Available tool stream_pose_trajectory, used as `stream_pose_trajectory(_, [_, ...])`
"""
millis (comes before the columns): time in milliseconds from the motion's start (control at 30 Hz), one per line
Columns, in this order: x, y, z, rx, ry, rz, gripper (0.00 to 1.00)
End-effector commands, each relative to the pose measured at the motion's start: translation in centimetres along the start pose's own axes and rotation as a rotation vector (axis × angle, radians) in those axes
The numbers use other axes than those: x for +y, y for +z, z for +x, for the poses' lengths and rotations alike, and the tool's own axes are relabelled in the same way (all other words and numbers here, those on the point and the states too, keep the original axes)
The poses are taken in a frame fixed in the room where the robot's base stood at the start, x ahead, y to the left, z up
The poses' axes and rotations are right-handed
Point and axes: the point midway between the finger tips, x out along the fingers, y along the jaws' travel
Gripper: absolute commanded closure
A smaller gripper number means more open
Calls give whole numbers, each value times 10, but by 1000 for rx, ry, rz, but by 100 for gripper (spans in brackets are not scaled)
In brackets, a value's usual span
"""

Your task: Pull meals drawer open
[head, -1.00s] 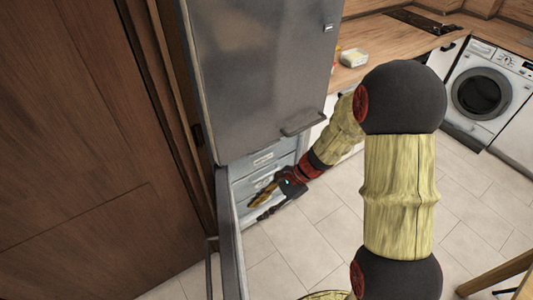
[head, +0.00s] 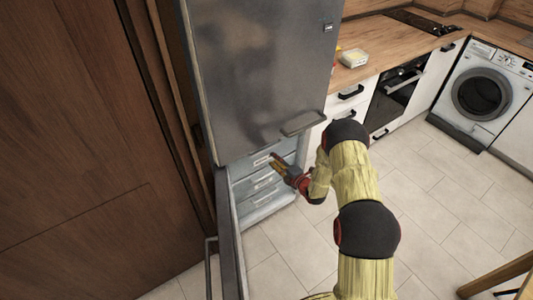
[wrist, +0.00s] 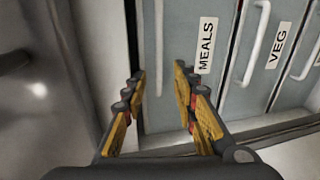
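The meals drawer (wrist: 206,88) is a grey-blue front with a white "MEALS" label (wrist: 206,45) in the wrist view. Its pale bar handle (wrist: 159,40) runs up the picture beside the label. The drawer looks shut. In the head view it appears as the top drawer (head: 240,168) of the lower compartment. My gripper (wrist: 159,72) is open and empty, its yellow fingers on either side of the handle's line in the wrist view. I cannot tell whether the fingertips reach the handle's depth. In the head view my gripper (head: 272,158) is in front of the top drawer.
The veg drawer (wrist: 262,85) and another drawer lie beside it in the wrist view. The open lower door (head: 229,235) stands at left, and the shut upper door (head: 260,75) is above. White cabinets and an oven (head: 398,95) stand right. The tiled floor is clear.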

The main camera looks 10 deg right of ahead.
Motion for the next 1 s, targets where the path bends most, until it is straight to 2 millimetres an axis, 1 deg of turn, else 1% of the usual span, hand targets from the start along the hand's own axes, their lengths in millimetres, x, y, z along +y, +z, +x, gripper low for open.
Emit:
stream_pose_trajectory(167, [0, 2, 7, -6, 4, 47, 71])
stream_pose_trajectory(267, [0, 0, 20, -4, 5, 45, 71])
stream_pose_trajectory(500, [-1, 0, 57, -4, 4, 44, 71])
stream_pose_trajectory(600, [0, 1, 68, -5, 4, 43, 71])
stream_pose_trajectory(800, [0, 1, 78, -4, 3, 44, 71])
stream_pose_trajectory(1000, [1, 1, 78, -4, 3, 43, 71])
